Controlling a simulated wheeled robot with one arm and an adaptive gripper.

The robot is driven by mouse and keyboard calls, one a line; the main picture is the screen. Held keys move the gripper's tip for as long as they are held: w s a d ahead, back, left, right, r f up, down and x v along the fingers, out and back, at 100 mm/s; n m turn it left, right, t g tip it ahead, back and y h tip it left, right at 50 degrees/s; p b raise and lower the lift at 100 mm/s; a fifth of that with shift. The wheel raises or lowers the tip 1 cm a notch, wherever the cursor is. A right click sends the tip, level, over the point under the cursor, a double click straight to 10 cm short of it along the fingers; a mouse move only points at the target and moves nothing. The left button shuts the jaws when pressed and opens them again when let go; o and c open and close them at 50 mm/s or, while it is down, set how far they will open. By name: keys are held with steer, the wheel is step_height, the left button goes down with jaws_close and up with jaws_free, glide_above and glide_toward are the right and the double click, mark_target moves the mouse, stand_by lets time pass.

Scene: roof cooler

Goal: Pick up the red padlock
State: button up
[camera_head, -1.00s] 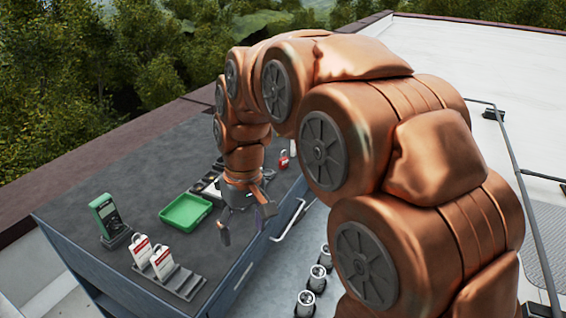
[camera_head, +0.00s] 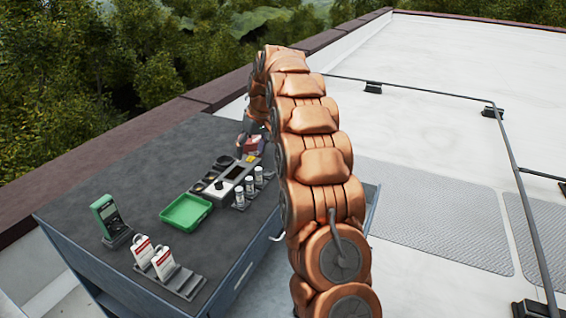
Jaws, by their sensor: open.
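A small red object (camera_head: 254,145) shows at the far end of the grey cabinet top, beside my gripper (camera_head: 247,142). It is small and partly covered, so I cannot tell whether it is the red padlock. The spot near the right edge where a red padlock-like item showed earlier is now behind my arm. My gripper is open and points down at the far end of the cabinet top. One dark finger shows left of the red object; the rest of the gripper is largely hidden, and contact is unclear.
The grey cabinet (camera_head: 120,186) also carries a green tray (camera_head: 187,212), a green meter (camera_head: 106,215), white-and-red tags (camera_head: 163,262) in a rack, and several small canisters (camera_head: 249,185) beside a dark-topped box (camera_head: 238,172).

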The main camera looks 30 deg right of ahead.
steer(key=w+d+f+t, duration=0.1)
steer(key=w+d+f, duration=0.2)
steer(key=d, duration=0.4)
steer(key=w+d+f+h+p, duration=0.1)
steer(key=w+d+f, duration=0.1)
steer(key=d+f, duration=0.3)
steer(key=w+d+f+t, duration=0.1)
steer(key=w+d+f, duration=0.15)
steer(key=d, duration=0.55)
steer(key=shift+n, duration=0.4)
steer(key=shift+a+p+x, duration=0.15)
steer(key=shift+p+x, duration=0.65)
steer(key=shift+x, duration=1)
steer(key=shift+a+p+x, duration=0.1)
steer(key=shift+p+x, duration=0.7)
steer(key=shift+x, duration=0.95)
steer(key=c, duration=1.3)
